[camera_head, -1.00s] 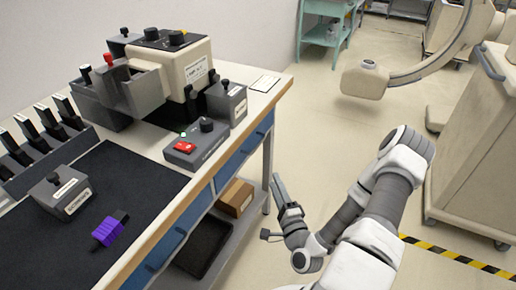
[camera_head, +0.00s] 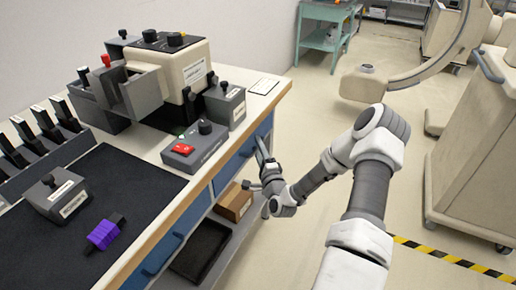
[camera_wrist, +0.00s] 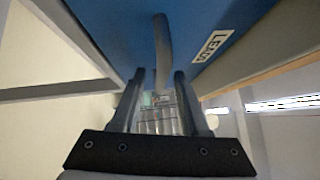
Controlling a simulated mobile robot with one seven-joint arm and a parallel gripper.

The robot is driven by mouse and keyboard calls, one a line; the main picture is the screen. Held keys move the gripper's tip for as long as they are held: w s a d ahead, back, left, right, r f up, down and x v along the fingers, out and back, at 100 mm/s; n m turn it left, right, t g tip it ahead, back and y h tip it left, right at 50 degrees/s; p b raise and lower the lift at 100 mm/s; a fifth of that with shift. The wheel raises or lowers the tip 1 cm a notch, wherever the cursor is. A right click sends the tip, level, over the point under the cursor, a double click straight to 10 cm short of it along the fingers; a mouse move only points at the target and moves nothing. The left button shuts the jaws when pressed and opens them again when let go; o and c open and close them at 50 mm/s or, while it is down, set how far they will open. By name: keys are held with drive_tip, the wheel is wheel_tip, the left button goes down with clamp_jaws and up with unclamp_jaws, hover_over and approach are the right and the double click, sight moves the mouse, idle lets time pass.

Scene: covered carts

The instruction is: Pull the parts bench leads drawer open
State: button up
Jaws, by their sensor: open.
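The leads drawer has a blue front (camera_wrist: 110,25) with a white "LEADS" label (camera_wrist: 212,44) in the wrist view. Its curved handle (camera_wrist: 161,42) runs down the picture toward the gap between my fingers. In the head view, the drawer front (camera_head: 229,172) is the far one under the parts bench top (camera_head: 262,97), and it looks closed. My gripper (camera_head: 262,148) is at the far end of this drawer, close to its front. In the wrist view, my gripper (camera_wrist: 159,76) is open with its two fingers apart. I cannot tell whether the fingers touch the handle.
A second blue drawer (camera_head: 150,262) is nearer along the bench. A cardboard box (camera_head: 233,203) and black tray (camera_head: 200,248) sit on the lower shelf. A covered cart (camera_head: 475,150) stands at right beyond my arm. Open floor lies between bench and cart.

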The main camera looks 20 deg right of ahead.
drive_tip(key=shift+w, duration=0.25)
clamp_jaws()
idle(1.4)
